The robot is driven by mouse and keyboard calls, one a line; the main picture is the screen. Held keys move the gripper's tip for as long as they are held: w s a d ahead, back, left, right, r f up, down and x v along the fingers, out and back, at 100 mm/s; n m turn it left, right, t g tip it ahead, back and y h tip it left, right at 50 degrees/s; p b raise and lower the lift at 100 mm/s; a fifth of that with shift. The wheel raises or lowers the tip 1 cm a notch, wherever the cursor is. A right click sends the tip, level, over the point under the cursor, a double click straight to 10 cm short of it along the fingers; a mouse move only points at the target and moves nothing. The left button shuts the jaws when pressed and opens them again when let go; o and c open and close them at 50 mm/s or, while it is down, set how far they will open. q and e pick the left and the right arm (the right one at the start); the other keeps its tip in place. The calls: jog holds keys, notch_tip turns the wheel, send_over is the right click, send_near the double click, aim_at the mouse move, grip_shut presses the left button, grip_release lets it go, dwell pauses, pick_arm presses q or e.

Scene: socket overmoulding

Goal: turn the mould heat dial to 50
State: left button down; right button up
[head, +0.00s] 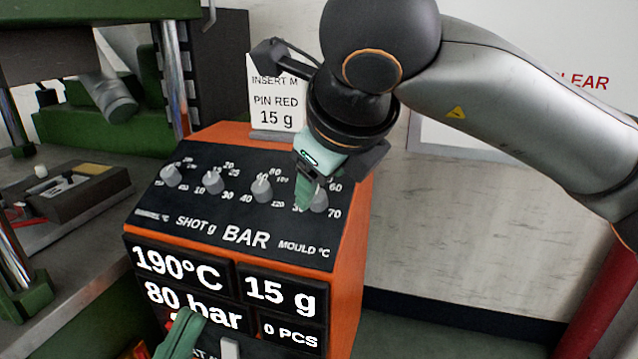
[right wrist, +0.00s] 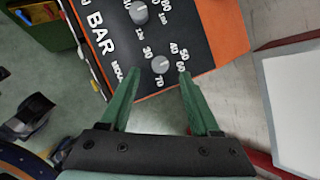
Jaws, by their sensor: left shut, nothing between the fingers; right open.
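The mould heat dial (head: 320,201) is the rightmost grey knob on the black sloping panel. My right gripper (head: 306,196) hangs over it from above and partly hides it and its scale in the head view. In the right wrist view the dial (right wrist: 160,65) lies in line with the gap between the two green fingertips of the open right gripper (right wrist: 158,77), a little beyond them. Its scale numbers from 30 to 70 show around it; where its pointer stands is too small to tell. My left gripper (head: 184,322) is shut and empty in front of the lower display.
The other knobs, such as the bar dial (head: 262,188) and the shot dial (head: 213,182), stand to the left on the orange console (head: 346,270). A display (head: 177,268) reads 190°C. A card (head: 276,100) reading 15 g stands behind. Green machinery (head: 110,130) is at left.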

jog(key=p+v, duration=0.1)
jog(key=v, duration=0.7)
jog(key=shift+s+a, duration=0.1)
